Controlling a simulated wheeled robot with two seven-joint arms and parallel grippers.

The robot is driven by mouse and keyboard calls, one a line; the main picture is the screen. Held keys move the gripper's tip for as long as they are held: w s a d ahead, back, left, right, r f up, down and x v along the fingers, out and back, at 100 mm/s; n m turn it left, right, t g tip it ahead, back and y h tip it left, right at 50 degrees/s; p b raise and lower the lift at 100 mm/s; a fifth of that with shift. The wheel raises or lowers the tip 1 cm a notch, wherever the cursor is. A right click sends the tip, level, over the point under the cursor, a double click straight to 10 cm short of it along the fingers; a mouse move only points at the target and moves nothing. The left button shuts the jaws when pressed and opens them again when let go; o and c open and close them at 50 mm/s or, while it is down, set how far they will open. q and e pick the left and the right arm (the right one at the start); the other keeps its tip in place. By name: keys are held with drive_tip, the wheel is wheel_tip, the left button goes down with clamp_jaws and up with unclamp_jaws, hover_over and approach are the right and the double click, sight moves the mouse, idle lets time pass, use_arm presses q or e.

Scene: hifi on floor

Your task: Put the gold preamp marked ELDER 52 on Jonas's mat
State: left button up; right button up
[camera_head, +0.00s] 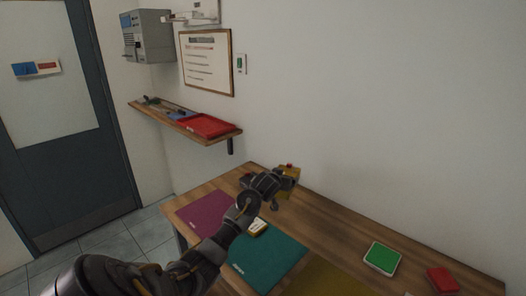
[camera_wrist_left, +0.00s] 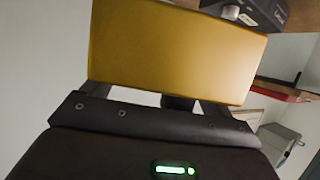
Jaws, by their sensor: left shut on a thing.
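My left gripper (camera_head: 279,184) is shut on a gold box (camera_head: 291,174), which shows at the back edge of the table near the wall. The gold box fills the upper middle of the left wrist view (camera_wrist_left: 175,50), with a plain face toward the camera. No ELDER 52 marking is readable on it. A magenta mat (camera_head: 203,214), a teal mat (camera_head: 268,265) and an olive-gold mat (camera_head: 322,281) lie on the table. Their labels are too small to read, so I cannot tell which is Jonas's. My right gripper is not in view.
A small yellow-and-white object (camera_head: 258,227) is on the teal mat's back edge, beside my arm. A dark box (camera_wrist_left: 256,12) shows near the gold box. A green-topped device (camera_head: 382,258) and a red box (camera_head: 442,280) stand at right. A wall shelf (camera_head: 150,112) holds a red tray (camera_head: 207,126).

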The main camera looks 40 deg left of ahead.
use_arm(q)
drive_tip(key=s+d+r+m+h, duration=0.1)
drive_tip(key=s+d+r+h, duration=0.15)
drive_tip(key=d, duration=0.65)
drive_tip(key=s+d+r+m+t+h, duration=0.15)
drive_tip(key=d+r, duration=0.25)
drive_tip(key=d, duration=0.5)
drive_tip(key=s+d+r+m+h, duration=0.1)
drive_tip(key=s+d+r+m, duration=0.15)
drive_tip(key=d, duration=0.75)
drive_tip(key=s+d+f+b, duration=0.4)
drive_tip(key=s+b, duration=0.3)
drive_tip(key=b, duration=0.3)
drive_tip(key=shift+s+d+n, duration=0.15)
drive_tip(key=shift+s+n, duration=0.15)
drive_tip(key=shift+s, duration=0.05)
